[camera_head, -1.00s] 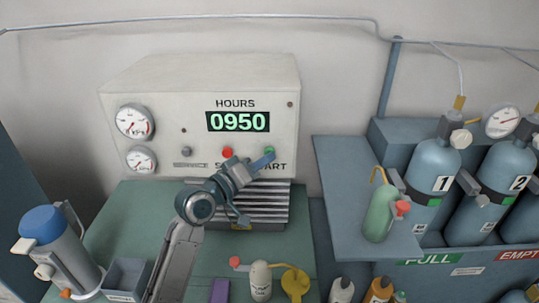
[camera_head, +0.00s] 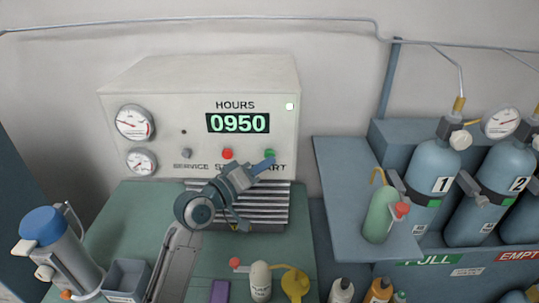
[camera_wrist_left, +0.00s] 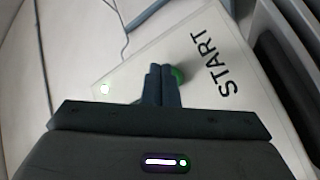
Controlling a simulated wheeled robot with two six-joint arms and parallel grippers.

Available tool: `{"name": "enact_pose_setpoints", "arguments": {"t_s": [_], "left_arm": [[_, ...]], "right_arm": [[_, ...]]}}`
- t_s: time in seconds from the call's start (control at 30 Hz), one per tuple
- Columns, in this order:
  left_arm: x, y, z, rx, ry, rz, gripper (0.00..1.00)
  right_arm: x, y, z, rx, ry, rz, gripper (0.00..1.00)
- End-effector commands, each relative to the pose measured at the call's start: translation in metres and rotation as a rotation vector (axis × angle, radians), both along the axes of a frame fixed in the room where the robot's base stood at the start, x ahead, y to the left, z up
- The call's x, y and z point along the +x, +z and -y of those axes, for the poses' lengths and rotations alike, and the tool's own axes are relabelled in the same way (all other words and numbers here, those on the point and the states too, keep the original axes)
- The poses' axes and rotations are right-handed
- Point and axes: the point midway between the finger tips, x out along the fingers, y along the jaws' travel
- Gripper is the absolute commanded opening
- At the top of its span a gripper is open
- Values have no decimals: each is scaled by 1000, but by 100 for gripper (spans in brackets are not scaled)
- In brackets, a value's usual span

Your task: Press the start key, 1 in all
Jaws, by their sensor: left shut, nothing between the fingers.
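The green start key (camera_head: 270,153) is on the lower right of the cream machine's front (camera_head: 190,110), above the partly covered word START. My left gripper (camera_head: 268,162) is shut and empty, its fingertips just below the key in the head view. In the left wrist view the shut fingers (camera_wrist_left: 162,84) cover part of the green key (camera_wrist_left: 178,75). I cannot tell whether they touch it. A small lamp (camera_head: 290,106) at the machine's upper right is lit; it also glows in the wrist view (camera_wrist_left: 105,89). The display (camera_head: 238,122) reads 0950. My right gripper is out of view.
A red key (camera_head: 227,153) and a grey service knob (camera_head: 187,153) sit left of the start key. Two gauges (camera_head: 135,122) are at the machine's left. Bottles and a funnel (camera_head: 295,283) stand in front; gas cylinders (camera_head: 432,170) stand at the right.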

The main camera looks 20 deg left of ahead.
Motion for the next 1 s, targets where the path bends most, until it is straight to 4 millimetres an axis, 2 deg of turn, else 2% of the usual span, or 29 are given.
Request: {"name": "enact_pose_setpoints", "arguments": {"t_s": [0.47,0.8,1.0], "left_arm": [[-8,0,2,0,-1,-1,0],[-40,0,12,-2,-2,-1,0],[-52,0,15,0,-1,-1,0]], "right_arm": [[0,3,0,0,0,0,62],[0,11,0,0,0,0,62],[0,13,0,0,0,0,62]]}}
